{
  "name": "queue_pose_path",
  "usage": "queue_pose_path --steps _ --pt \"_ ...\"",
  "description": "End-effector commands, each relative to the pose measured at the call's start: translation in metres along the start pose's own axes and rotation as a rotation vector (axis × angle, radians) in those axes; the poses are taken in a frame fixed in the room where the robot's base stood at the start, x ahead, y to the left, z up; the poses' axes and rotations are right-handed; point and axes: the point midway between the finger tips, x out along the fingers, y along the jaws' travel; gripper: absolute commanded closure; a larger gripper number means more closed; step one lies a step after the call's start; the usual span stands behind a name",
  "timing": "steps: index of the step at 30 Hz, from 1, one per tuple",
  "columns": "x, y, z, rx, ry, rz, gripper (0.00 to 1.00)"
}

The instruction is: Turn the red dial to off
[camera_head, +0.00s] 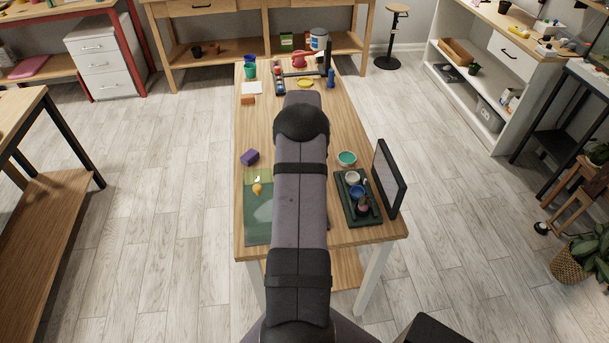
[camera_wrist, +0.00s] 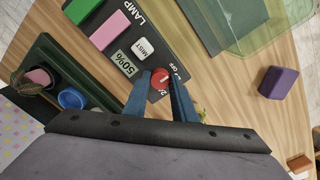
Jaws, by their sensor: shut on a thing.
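The red dial (camera_wrist: 160,77) sits on a dark control panel (camera_wrist: 120,45) in the wrist view. My gripper (camera_wrist: 159,76) has two blue fingers, one on each side of the dial, shut on it. Small white lettering shows on the panel beside the dial, partly covered by the fingers; part of it looks like "OFF". I cannot tell which mark the dial points to. In the head view my arm hides the panel, the dial and the fingers.
A purple block (camera_head: 250,157) and a green mat (camera_head: 257,227) lie left of my arm in the head view.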

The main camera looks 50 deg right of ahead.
Motion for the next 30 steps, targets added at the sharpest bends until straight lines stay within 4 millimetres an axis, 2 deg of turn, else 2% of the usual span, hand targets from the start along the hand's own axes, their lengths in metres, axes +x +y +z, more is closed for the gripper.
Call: queue_pose_path --steps 18,19,30 --pt "-0.0011 -0.0006 -0.0003 -0.046 0.001 -0.001 0.98" --pt "-0.0011 -0.0006 -0.0003 -0.046 0.001 -0.001 0.69" --pt "-0.0023 -0.0004 -0.0003 -0.045 0.001 -0.001 0.68"
